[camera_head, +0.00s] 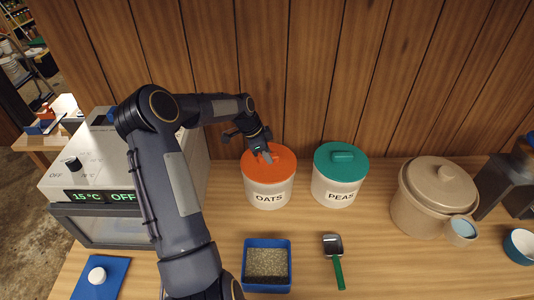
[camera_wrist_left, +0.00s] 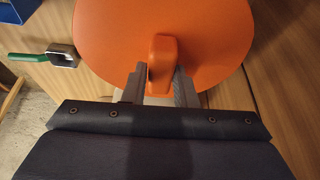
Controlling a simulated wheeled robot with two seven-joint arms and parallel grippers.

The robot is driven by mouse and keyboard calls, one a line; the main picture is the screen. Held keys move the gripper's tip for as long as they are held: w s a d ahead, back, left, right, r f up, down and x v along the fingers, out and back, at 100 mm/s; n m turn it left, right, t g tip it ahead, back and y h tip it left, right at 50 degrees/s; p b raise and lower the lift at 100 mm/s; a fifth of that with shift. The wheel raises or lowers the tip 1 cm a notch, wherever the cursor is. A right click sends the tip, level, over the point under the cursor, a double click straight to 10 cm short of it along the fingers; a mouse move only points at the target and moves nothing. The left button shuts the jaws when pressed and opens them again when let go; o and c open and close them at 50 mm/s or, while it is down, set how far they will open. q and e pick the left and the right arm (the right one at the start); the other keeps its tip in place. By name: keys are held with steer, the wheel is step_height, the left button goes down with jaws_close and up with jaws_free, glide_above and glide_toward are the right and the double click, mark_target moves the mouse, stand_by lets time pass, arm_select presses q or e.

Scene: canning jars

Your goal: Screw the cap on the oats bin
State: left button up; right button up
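The oats bin (camera_head: 269,199) is a white tub labelled OATS, standing on the wooden counter against the plank wall. Its round orange cap (camera_head: 284,167) rests on top and looks level; I cannot tell how tightly it sits. My left gripper (camera_head: 267,155) reaches down onto the cap from the upper left. In the left wrist view, the gripper's two fingers (camera_wrist_left: 160,84) are on either side of the cap's raised orange handle (camera_wrist_left: 162,55) and appear to press on it. The orange cap (camera_wrist_left: 215,50) fills the top of that view. My right gripper is not in view.
A peas bin (camera_head: 339,188) with a teal cap stands right of the oats bin. A beige crock (camera_head: 422,205) is farther right. A blue tray of grains (camera_head: 267,242) and a green-handled scoop (camera_head: 336,265) lie in front. A white appliance (camera_head: 95,176) stands left.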

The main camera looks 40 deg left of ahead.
arm_select(q)
steer(key=o, duration=0.5)
steer(key=shift+d, duration=0.1)
steer(key=shift+c, duration=0.2)
